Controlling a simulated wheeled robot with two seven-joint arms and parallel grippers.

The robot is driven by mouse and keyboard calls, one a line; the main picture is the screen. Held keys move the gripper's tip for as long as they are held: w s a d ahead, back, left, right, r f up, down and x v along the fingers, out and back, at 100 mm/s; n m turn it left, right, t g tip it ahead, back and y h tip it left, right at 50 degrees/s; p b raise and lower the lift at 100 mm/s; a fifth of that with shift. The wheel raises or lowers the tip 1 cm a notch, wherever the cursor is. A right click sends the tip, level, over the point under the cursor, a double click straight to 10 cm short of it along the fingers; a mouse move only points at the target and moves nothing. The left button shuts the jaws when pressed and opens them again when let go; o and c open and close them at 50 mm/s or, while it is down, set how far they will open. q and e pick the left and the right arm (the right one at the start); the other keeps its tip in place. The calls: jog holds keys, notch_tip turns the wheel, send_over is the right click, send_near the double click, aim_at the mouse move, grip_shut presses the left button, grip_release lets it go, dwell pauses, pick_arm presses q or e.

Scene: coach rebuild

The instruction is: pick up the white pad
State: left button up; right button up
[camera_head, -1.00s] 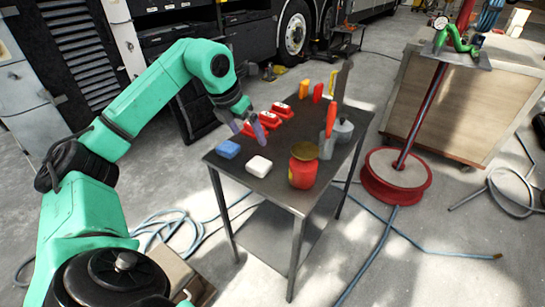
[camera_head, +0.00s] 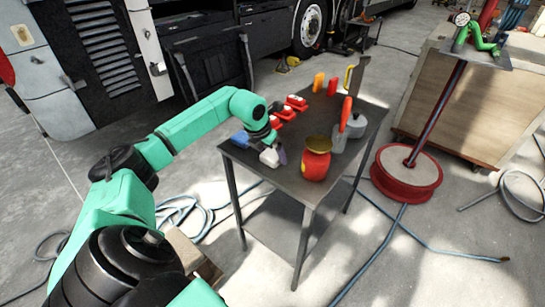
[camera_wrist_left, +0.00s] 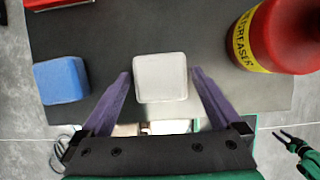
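The white pad (camera_head: 268,158) lies on the dark metal table near its front left edge. In the left wrist view the pad (camera_wrist_left: 161,77) is a rounded white block between the fingertips of my left gripper (camera_wrist_left: 161,77). The two purple fingers are spread, with a gap on each side of the pad. In the head view my left gripper (camera_head: 277,153) is at the pad and partly overlaps it. A dark two-pronged end on a green arm, likely my right gripper (camera_wrist_left: 290,142), shows small at lower right in the wrist view; its opening is unclear.
Red items (camera_head: 290,108), a grey pot (camera_head: 356,126) and upright tools stand farther back on the table (camera_head: 290,185). Hoses lie on the floor.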

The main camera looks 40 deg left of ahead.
aim_at(271, 155)
pick_arm(q)
jog(key=c, duration=1)
jog(key=shift+r, duration=0.1)
notch_tip(271, 155, up, 20)
jog(key=shift+p, duration=0.95)
